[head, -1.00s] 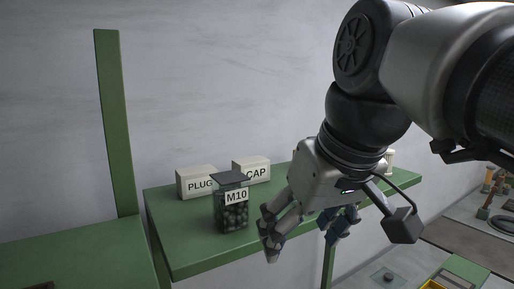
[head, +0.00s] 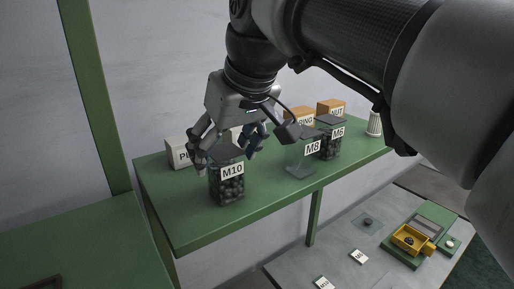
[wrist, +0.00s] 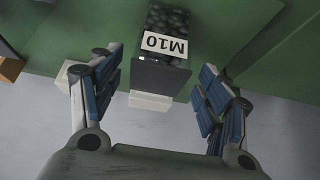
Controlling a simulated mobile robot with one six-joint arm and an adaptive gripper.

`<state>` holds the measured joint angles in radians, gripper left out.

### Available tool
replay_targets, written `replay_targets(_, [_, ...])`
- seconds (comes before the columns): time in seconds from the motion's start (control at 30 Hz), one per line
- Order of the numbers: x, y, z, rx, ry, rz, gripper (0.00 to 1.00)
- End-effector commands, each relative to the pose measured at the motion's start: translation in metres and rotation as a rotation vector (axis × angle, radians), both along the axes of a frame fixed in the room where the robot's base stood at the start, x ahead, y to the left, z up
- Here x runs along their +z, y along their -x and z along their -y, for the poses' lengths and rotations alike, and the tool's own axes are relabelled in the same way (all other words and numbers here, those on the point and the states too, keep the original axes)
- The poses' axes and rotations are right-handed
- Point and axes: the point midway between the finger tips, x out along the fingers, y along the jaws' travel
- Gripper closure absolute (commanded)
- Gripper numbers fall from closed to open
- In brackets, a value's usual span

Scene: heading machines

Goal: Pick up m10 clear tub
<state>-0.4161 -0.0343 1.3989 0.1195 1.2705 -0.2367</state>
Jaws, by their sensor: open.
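The M10 clear tub (head: 228,188) stands upright on the green shelf (head: 190,228), near its left front. It is see-through, filled with dark round pieces, with a dark lid and a white M10 label. My gripper (head: 226,156) is open above and around the lid in the head view. In the wrist view, the tub (wrist: 164,45) shows between and beyond the two blue-padded fingers of my gripper (wrist: 160,100), which are apart on either side. Whether a finger touches the tub cannot be told.
The M8 tub (head: 303,158) and M6 tub (head: 331,138) stand to the right on the shelf. White and orange boxes, including one orange box (head: 331,106), line the back. A green post (head: 95,100) rises at left. A lower bench holds a yellow tray (head: 409,240).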

Motion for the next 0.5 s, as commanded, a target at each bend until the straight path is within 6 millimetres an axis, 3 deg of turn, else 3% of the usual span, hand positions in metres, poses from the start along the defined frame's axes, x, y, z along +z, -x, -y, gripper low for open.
replay_targets(0.27, [-0.019,-0.008,-0.005,-0.001,0.001,-0.002,0.30])
replay_targets(0.5, [-0.050,-0.022,-0.014,-0.001,0.001,-0.002,0.30])
